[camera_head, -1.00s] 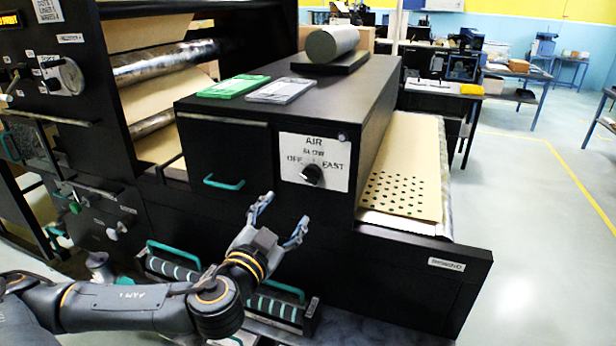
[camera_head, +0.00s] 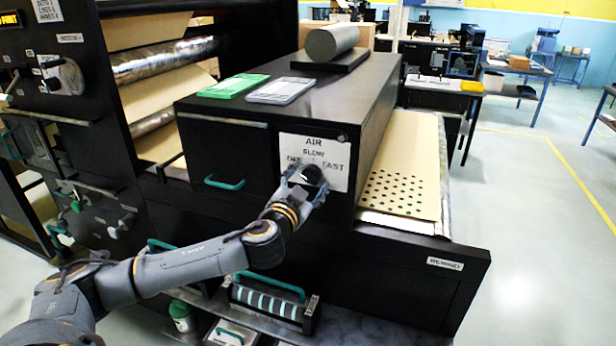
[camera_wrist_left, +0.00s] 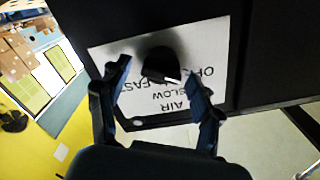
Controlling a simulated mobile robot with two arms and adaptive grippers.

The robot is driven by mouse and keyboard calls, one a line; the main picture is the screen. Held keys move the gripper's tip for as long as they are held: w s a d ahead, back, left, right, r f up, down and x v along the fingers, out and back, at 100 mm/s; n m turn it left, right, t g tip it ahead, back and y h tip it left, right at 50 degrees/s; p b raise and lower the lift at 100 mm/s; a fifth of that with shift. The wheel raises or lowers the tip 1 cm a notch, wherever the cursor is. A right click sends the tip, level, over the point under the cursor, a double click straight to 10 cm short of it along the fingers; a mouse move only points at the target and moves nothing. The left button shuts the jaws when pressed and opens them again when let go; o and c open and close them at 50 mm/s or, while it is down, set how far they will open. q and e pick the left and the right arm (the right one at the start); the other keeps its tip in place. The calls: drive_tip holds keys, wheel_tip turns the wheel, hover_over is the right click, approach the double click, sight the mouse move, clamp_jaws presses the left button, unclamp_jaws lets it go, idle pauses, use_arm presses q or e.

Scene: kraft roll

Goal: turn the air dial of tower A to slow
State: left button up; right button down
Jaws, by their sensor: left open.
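The air dial (camera_head: 313,174) is a black round knob on a white plate (camera_head: 334,164) marked AIR, OFF, SLOW and FAST, on the front of the black cabinet. In the left wrist view the plate is upside down and the dial (camera_wrist_left: 160,64) shows a pale mark at its lower right edge, on the OFF and SLOW side; its exact setting is unclear. My left gripper (camera_head: 307,181) is at the plate, partly covering dial and lettering. In the wrist view its open fingers (camera_wrist_left: 158,76) stand either side of the dial, with visible gaps. My right gripper is out of view.
A teal handle (camera_head: 224,184) sticks out left of the plate. Green (camera_head: 233,86) and grey (camera_head: 286,91) pads and a grey roll (camera_head: 332,42) lie on the cabinet top. A teal-handled rack (camera_head: 268,300) stands below my arm.

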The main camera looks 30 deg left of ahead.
use_arm(q)
drive_tip(key=c, duration=1.1)
drive_tip(key=shift+c, duration=0.2)
drive_tip(key=shift+m, duration=1.2)
drive_tip(key=m+p, duration=0.1)
drive_tip(key=m, duration=0.2)
drive_tip(key=shift+m, duration=0.3)
drive_tip(key=m+p, duration=0.1)
drive_tip(key=m, duration=0.2)
drive_tip(key=shift+w+d+m+p, duration=0.1)
drive_tip(key=shift+m+p, duration=0.3)
drive_tip(key=shift+f+m+p, duration=0.2)
drive_tip(key=shift+m+p, duration=0.1)
drive_tip(key=shift+m, duration=0.6)
